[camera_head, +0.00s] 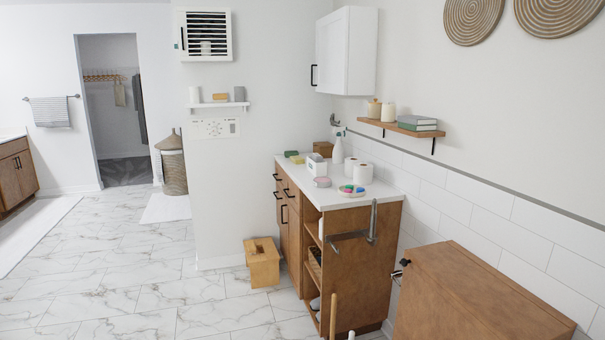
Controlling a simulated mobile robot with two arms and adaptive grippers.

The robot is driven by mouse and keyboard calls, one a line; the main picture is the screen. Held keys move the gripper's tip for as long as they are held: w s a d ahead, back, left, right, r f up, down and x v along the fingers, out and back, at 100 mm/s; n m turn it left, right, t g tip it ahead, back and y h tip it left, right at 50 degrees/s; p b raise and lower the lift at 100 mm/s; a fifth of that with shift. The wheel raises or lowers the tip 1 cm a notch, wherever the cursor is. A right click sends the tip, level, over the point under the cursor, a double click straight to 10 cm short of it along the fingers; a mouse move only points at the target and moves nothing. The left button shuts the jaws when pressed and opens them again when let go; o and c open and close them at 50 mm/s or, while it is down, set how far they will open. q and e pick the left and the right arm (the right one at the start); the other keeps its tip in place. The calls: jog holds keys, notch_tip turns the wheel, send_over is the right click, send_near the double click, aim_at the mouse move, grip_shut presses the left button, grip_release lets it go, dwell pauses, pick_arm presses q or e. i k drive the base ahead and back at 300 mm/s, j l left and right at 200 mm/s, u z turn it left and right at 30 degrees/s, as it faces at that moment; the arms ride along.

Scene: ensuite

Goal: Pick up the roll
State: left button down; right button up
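Two white rolls stand upright close together on the white counter of the wooden cabinet. The front roll (362,174) is near the wall side, and the rear roll (350,165) is partly hidden behind it. Other white roll-like things show on the small wall shelf (194,95) and in the slatted white wall cabinet (206,47), too small to tell what they are. Neither of my grippers is in view, and nothing touches the rolls on the counter.
The counter (385,189) also holds a colourful dish (351,190), a pink-topped tin (322,182), a white box (316,166) and a spray bottle (338,149). A metal bar (348,236) juts from the cabinet side. A wooden stool (262,263) stands left. The marble floor further left is clear.

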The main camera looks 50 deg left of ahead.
aim_at(363, 173)
jog(key=u, duration=1.4)
jog(key=i+j, duration=0.15)
jog(key=j+z, duration=0.05)
jog(key=j, duration=0.05)
